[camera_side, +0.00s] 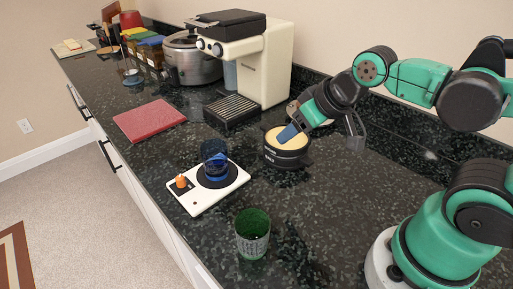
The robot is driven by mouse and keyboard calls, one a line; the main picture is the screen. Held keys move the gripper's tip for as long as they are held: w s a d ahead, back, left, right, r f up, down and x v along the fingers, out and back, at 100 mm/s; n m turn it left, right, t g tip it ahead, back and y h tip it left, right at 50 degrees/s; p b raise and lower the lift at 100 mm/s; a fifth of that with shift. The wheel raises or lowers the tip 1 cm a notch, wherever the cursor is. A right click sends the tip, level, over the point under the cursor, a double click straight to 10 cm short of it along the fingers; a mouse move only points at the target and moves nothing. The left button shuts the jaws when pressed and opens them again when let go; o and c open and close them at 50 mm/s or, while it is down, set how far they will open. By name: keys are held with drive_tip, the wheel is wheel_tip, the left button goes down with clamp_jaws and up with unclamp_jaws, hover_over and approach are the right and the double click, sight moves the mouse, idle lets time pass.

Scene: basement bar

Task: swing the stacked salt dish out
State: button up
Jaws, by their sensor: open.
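The salt dish (285,158) is a round black container with pale lettering on its side, standing on the dark counter right of centre. Its top shows a pale cream disc (276,138). My gripper (290,134) reaches down from the right, with a blue finger over the cream top. I cannot tell whether the finger touches it. The gap between the fingers is hard to see at this angle. Part of the dish's far rim is hidden behind my gripper.
A white scale-like board (236,182) holds a blue glass (214,158) and an orange knob (181,181). A green glass (252,232) stands in front. A coffee machine (262,72) stands behind, a red board (149,120) to the left. The counter right of the green glass is clear.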

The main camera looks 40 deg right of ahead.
drive_tip(key=shift+o, duration=0.5)
drive_tip(key=g, duration=0.7)
hover_over(309, 160)
drive_tip(key=f, duration=0.5)
drive_tip(key=shift+w+a+f, duration=0.1)
drive_tip(key=shift+a+f, duration=0.15)
drive_tip(key=shift+a, duration=0.05)
drive_tip(key=shift+d+f, duration=0.2)
drive_tip(key=shift+f, duration=0.05)
drive_tip(key=shift+d+f, duration=0.1)
drive_tip(key=shift+f, duration=2.8)
clamp_jaws()
